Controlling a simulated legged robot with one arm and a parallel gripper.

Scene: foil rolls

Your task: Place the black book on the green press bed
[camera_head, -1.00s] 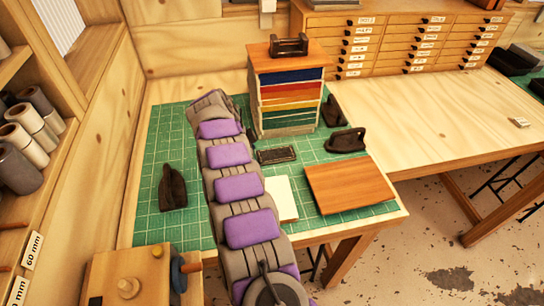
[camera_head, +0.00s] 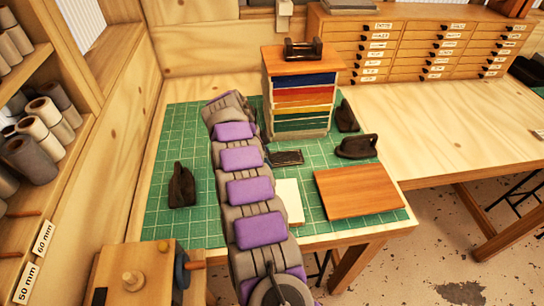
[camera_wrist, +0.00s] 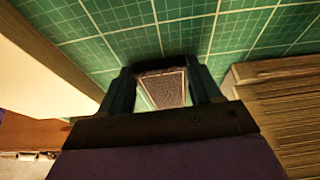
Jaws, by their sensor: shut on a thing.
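The black book (camera_head: 287,157) is a small flat dark piece with a greyer, textured face, low over the green gridded surface (camera_head: 165,220). In the wrist view it shows between the fingers of my gripper (camera_wrist: 160,84), which is shut on the book (camera_wrist: 165,90). The green gridded surface also fills the top of the wrist view (camera_wrist: 185,32). I cannot tell a separate green press bed from it.
A wooden-topped stack of coloured layers (camera_head: 303,92) stands behind the book. A white pad (camera_head: 289,200) and a wooden board (camera_head: 360,191) lie in front. Dark handled tools stand at the left (camera_head: 182,187) and right (camera_head: 357,147). The right bench (camera_head: 440,130) is largely clear.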

